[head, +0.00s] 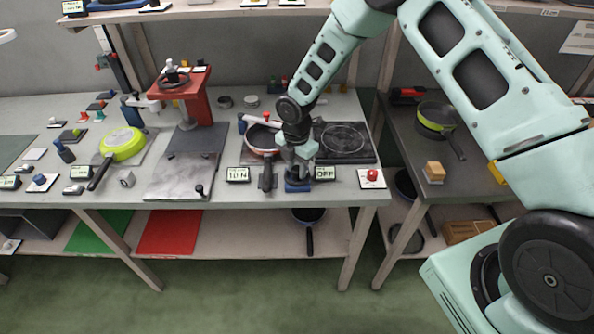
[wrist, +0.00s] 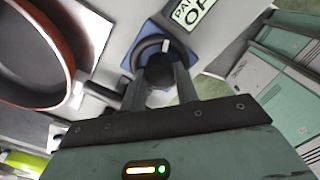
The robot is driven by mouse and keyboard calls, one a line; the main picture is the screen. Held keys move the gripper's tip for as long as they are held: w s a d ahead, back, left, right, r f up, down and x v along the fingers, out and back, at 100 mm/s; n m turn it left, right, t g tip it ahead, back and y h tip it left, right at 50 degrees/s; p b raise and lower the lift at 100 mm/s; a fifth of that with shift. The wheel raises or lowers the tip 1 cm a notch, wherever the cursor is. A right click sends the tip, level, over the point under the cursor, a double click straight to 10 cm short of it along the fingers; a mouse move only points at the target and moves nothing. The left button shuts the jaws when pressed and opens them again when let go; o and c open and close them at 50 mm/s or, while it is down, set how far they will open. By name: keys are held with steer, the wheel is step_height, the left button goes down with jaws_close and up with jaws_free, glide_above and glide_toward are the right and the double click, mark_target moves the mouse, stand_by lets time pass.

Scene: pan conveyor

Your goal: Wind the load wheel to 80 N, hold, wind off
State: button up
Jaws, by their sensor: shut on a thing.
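The load wheel (wrist: 152,46) is a small dark round wheel with a pale mark on its rim, on a blue base (wrist: 127,57) in the wrist view. In the head view the blue base (head: 298,187) sits at the bench's front edge. My gripper (head: 298,172) points down over it and hides most of the wheel. In the wrist view my gripper (wrist: 160,78) has its two fingers on either side of the wheel's dark middle, shut on it. A small display (head: 238,174) left of the wheel seems to read 10 N.
An orange-rimmed pan (head: 262,151) lies on a plate left of my gripper. A display reading OFF (head: 325,173) stands close right of the wheel, with a red button (head: 372,175) beyond. A dark hob (head: 345,143) is behind. A red press (head: 195,98) stands further left.

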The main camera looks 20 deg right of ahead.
steer(key=m+b, duration=0.1)
steer(key=m, duration=0.2)
steer(key=shift+f+m+b, duration=0.1)
steer(key=shift+m+b, duration=0.25)
steer(key=shift+m, duration=0.05)
steer(key=m+b, duration=0.1)
steer(key=m, duration=0.3)
steer(key=shift+w+m+b, duration=0.1)
steer(key=shift+m+b, duration=0.2)
steer(key=shift+b, duration=0.1)
steer(key=m+b, duration=0.1)
steer(key=m, duration=0.3)
steer(key=m+b, duration=0.1)
steer(key=m, duration=0.3)
steer(key=m+b, duration=0.1)
steer(key=m, duration=0.2)
steer(key=shift+m, duration=0.3)
steer(key=m, duration=0.3)
steer(key=shift+m, duration=0.3)
steer(key=m, duration=0.6)
steer(key=shift+d+r+m, duration=0.15)
steer(key=shift+r+m, duration=0.05)
steer(key=shift+m, duration=0.1)
